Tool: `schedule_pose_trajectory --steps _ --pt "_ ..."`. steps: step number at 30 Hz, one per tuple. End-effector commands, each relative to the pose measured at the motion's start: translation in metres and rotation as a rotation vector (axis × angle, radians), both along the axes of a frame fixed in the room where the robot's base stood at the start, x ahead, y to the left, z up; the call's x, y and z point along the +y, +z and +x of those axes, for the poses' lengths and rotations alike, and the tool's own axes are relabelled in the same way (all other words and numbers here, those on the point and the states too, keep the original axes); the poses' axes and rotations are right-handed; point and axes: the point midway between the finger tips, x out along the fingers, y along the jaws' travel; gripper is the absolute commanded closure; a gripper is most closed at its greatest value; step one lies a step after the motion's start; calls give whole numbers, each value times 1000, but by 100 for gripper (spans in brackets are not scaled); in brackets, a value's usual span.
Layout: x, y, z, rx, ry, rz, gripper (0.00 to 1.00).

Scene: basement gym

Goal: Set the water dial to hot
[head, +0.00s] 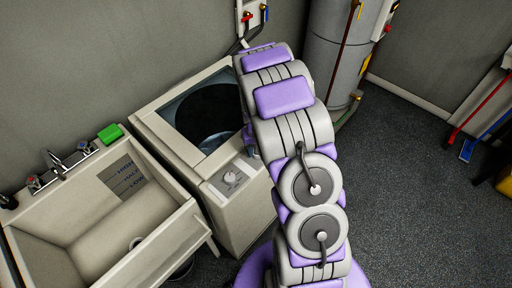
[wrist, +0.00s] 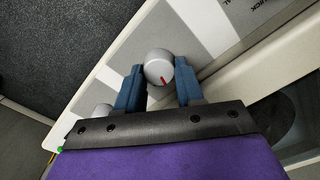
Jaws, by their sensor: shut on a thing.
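In the wrist view, a round grey dial (wrist: 158,64) with a short red mark sits on the washer's grey and white panel. The mark points toward the bottom of the picture, slightly right. My gripper (wrist: 160,82) has its two blue fingers on either side of this dial, shut on it. A second grey dial (wrist: 103,109) shows at lower left, partly hidden by a finger and the gripper body. In the head view, the washer (head: 237,211) has a pale dial (head: 231,177) on its front panel. My arm hides the panel's right part.
A utility sink (head: 165,245) with a green sponge (head: 110,134) on its back edge stands left of the washer. The washer's top opening (head: 206,115) is dark. A grey tank (head: 336,65) stands behind my arm.

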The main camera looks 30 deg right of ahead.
Motion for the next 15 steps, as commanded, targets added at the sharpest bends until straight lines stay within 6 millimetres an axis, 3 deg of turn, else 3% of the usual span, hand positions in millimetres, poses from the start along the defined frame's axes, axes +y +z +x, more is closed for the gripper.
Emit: schedule_pose_trajectory --steps 15 --pt "-2 2 -1 0 -493 -1 94"
